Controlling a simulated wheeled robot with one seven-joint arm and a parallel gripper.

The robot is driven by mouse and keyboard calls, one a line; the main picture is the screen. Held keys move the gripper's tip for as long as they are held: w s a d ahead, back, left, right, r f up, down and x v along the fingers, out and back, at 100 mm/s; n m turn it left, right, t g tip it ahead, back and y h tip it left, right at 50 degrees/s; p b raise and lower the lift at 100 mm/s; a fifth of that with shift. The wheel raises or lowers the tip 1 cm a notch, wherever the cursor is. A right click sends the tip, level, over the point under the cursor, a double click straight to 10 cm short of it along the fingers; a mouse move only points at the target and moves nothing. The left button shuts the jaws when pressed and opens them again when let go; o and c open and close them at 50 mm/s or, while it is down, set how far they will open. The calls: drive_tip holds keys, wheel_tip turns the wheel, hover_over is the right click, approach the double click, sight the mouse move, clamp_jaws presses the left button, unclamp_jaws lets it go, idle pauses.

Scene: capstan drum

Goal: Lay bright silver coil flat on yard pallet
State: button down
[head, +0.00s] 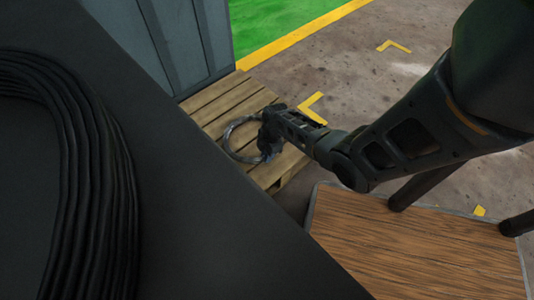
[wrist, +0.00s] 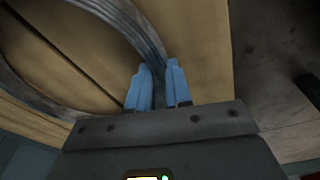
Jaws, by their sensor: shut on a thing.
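The bright silver coil (head: 228,137) is a ring of wire at the wooden yard pallet (head: 210,97). In the wrist view the coil (wrist: 130,22) curves over the pallet boards (wrist: 200,35). My gripper (head: 267,140) is at the right side of the coil, over the pallet. Its blue fingers (wrist: 158,88) are shut on the coil's strands. The coil looks close to the boards, but I cannot tell whether it rests on them all round. My gripper hides part of the ring in the head view.
A black coil (head: 95,170) lies on a large dark surface (head: 190,210) at the left. A grey panelled wall (head: 175,40) stands behind the pallet. A wood-grain top (head: 420,250) is at the lower right. Concrete floor (head: 350,75) with yellow marks is open beyond.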

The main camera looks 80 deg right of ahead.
drive_tip(key=shift+d+f+b, duration=0.1)
drive_tip(key=shift+f+b, duration=0.35)
drive_tip(key=shift+f, duration=0.1)
drive_tip(key=c, duration=1)
unclamp_jaws()
drive_tip(key=shift+f, duration=0.15)
drive_tip(key=shift+f, duration=0.1)
